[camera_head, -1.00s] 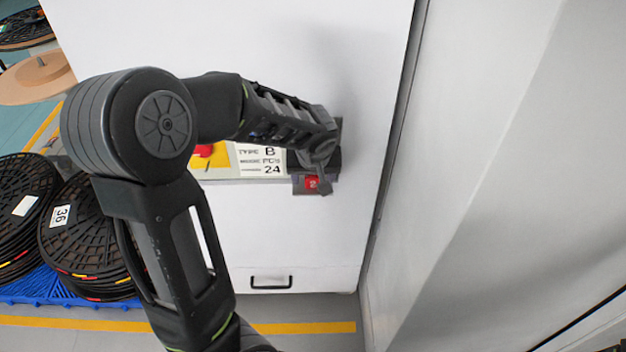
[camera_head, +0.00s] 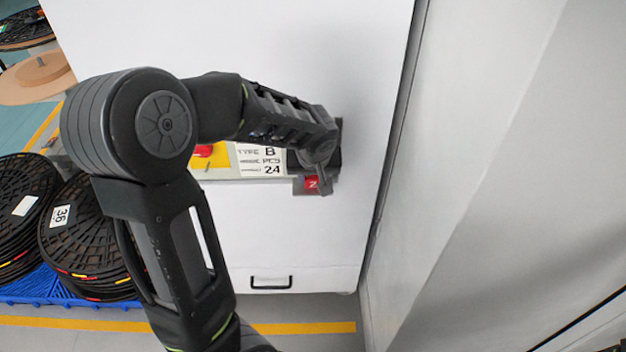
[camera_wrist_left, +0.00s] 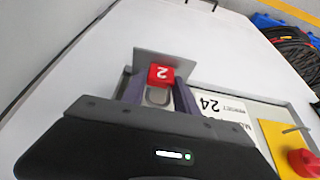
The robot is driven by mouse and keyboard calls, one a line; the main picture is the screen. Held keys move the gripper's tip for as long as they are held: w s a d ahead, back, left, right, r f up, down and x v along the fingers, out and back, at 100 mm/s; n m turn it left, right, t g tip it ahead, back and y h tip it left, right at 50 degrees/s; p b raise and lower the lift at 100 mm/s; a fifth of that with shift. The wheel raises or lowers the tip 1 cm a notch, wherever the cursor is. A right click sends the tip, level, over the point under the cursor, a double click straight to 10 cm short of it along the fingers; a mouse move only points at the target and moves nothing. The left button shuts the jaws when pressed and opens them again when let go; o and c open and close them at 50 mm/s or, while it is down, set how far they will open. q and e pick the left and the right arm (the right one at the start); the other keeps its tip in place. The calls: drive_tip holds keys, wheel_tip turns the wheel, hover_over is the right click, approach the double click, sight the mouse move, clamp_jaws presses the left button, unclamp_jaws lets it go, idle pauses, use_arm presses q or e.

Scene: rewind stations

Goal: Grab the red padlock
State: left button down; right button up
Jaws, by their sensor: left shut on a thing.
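The red padlock (camera_head: 312,183) is small and marked with a "2". It shows at the front of the white cabinet (camera_head: 300,235), just right of the "24" label. My left gripper (camera_head: 318,172) is at the padlock and shut on it. In the left wrist view the red padlock (camera_wrist_left: 161,74) sits between the two fingers of my left gripper (camera_wrist_left: 158,92), with a grey shackle below its red body. A grey plate (camera_wrist_left: 172,58) is right behind it. My right gripper is not in view.
A yellow panel with a red knob (camera_head: 203,151) is left of the label. Stacks of black reels (camera_head: 85,235) stand on a blue pallet (camera_head: 45,287) at left. A black handle (camera_head: 270,282) is low on the cabinet. A grey wall (camera_head: 480,150) stands close on the right.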

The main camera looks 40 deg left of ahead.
use_arm(q)
drive_tip(key=shift+r, duration=0.1)
drive_tip(key=shift+s+d+r, duration=0.1)
drive_tip(key=shift+r, duration=0.1)
wheel_tip(320, 180, up, 6)
drive_tip(key=r, duration=0.1)
drive_tip(key=s+d+b, duration=0.4)
drive_tip(key=s+d, duration=0.8)
drive_tip(key=s, duration=0.3)
drive_tip(key=shift+s+f, duration=0.3)
drive_tip(key=shift+s, duration=0.1)
drive_tip(key=shift+w+a, duration=0.1)
